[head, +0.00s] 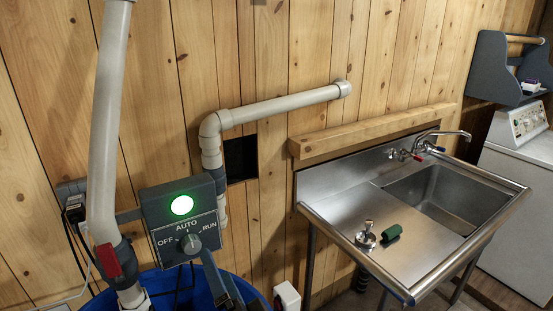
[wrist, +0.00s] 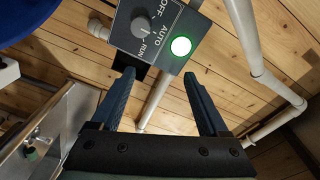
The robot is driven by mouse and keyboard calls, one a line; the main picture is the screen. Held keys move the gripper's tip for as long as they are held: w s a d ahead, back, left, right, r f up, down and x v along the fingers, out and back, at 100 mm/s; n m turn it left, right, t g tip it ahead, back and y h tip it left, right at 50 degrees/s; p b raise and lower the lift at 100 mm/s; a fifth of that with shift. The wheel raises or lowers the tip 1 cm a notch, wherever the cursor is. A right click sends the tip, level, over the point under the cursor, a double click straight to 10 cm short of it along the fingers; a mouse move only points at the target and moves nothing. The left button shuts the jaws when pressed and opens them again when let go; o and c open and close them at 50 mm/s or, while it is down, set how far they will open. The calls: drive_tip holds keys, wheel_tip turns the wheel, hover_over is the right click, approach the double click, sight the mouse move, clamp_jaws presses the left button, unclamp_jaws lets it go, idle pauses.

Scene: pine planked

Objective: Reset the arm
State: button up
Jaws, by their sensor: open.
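My gripper (wrist: 160,78) is open and empty in the wrist view, its two blue-grey fingers spread apart below the control box. In the head view, part of my gripper (head: 212,272) shows low, just under and right of the box's knob. The grey control box (head: 183,218) carries a lit green lamp (head: 182,205) and a rotary knob (head: 190,243) marked OFF, AUTO and RUN. The knob's white mark seems to lean toward RUN. The box also shows in the wrist view, with its knob (wrist: 143,27) beyond the fingertips and apart from them.
A blue barrel (head: 240,287) stands under the box. A pale pipe with a red-handled valve (head: 108,261) rises at left; another pipe (head: 280,107) runs along the plank wall. A steel sink (head: 350,210) with a green object (head: 391,233) and a white washer (head: 520,150) stand right.

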drive_tip(key=d+r+n+t+h, duration=0.1)
drive_tip(key=d+r+n+t, duration=0.15)
drive_tip(key=r, duration=0.75)
drive_tip(key=d+r+n+t+h, duration=0.1)
drive_tip(key=d+r+n+t, duration=0.15)
drive_tip(key=r, duration=0.75)
drive_tip(key=s+d+r+n+t+h, duration=0.1)
drive_tip(key=s+d+r+t+h, duration=0.2)
drive_tip(key=r, duration=0.7)
drive_tip(key=s+d+r+n+t+h, duration=0.1)
drive_tip(key=s+d+r+t+h, duration=0.1)
drive_tip(key=s+r, duration=0.6)
wheel_tip(320, 180, up, 2)
drive_tip(key=shift+s+d+r+n+t+h, duration=0.1)
drive_tip(key=shift+s+d+n+t+h, duration=0.25)
drive_tip(key=shift+t+h, duration=0.6)
